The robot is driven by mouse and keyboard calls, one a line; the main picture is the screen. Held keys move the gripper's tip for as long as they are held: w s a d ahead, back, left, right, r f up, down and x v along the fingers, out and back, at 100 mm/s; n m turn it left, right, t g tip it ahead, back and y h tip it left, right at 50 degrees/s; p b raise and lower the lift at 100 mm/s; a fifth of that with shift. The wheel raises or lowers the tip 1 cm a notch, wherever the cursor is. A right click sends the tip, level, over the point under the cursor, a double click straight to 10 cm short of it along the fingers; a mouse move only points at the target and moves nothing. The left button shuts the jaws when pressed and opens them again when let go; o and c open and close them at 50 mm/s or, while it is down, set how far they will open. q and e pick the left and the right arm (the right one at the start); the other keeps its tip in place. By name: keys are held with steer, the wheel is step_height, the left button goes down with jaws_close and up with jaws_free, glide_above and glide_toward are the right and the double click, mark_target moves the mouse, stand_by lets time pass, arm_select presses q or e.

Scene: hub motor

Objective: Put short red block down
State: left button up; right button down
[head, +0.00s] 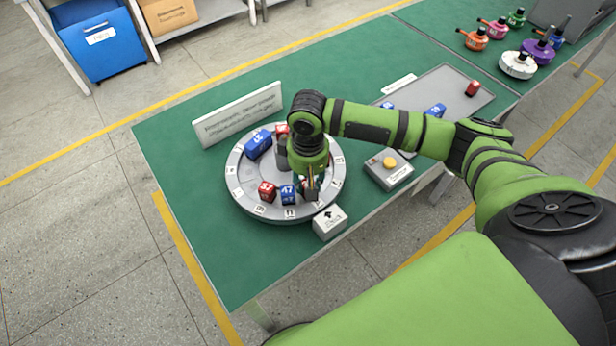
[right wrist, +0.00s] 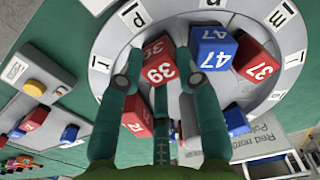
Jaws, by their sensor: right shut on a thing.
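My right gripper (head: 310,190) reaches down over the near right part of the round grey turntable (head: 240,190). In the right wrist view, the right gripper (right wrist: 156,82) is shut on a red block marked 39 (right wrist: 158,60). The head view hides this block behind the gripper. I cannot tell whether it touches the turntable. Beside it stand a blue block marked 47 (right wrist: 213,50) and a red block marked 37 (right wrist: 257,60). At the turntable's far side are a blue block (head: 258,144) and another red block (head: 282,128). My left gripper is not in view.
A white sign (head: 238,113) stands behind the turntable. A white arrow marker (head: 329,222) sits at its near right edge. A box with a yellow button (head: 390,163) is to the right. Beyond it, a grey tray (head: 448,85) holds blue and red blocks.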

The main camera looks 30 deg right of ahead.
steer(key=c, duration=1.1)
jaws_free()
step_height(320, 180, up, 12)
steer(key=shift+r+b, duration=0.1)
steer(key=shift+b, duration=0.75)
